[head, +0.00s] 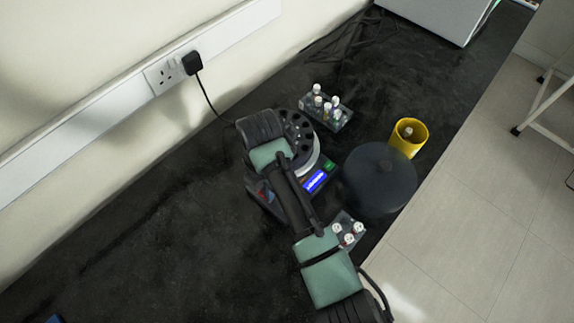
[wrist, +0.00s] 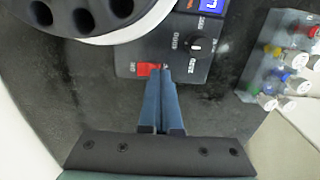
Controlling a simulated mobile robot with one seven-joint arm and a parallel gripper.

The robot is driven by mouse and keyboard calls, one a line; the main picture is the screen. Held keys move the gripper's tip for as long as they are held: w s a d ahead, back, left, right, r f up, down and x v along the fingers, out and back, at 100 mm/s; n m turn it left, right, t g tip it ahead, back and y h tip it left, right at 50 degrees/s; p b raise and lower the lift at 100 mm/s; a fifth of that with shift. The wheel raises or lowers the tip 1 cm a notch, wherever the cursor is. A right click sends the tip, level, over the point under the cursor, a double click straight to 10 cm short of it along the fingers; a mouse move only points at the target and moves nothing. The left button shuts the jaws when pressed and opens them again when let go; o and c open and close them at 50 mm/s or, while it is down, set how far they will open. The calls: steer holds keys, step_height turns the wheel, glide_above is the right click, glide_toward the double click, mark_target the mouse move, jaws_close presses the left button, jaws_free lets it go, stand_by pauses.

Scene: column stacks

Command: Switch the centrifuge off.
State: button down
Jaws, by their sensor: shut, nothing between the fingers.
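The centrifuge stands on the dark bench in the head view, partly covered by my arm. Its round rotor (head: 297,130) with dark holes is uncovered, and its blue display (head: 315,181) is lit. In the wrist view its front panel (wrist: 184,62) carries a red switch (wrist: 148,69) and a black knob (wrist: 197,46). My gripper (wrist: 161,71) is shut and empty, with its blue fingertips at the right end of the red switch. I cannot tell whether they touch it. The fingers cover part of the switch's right side.
A dark round lid-like object (head: 380,180) lies right of the centrifuge, near the bench edge. A yellow cup (head: 408,136) stands behind it. Tube racks stand behind (head: 326,109) and in front (head: 348,233). A black plug (head: 193,63) sits in the wall socket.

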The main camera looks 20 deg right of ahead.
steer(key=shift+f, duration=0.2)
steer(key=shift+r, duration=0.1)
step_height(320, 180, up, 5)
steer(key=p, duration=0.5)
stand_by(0.6)
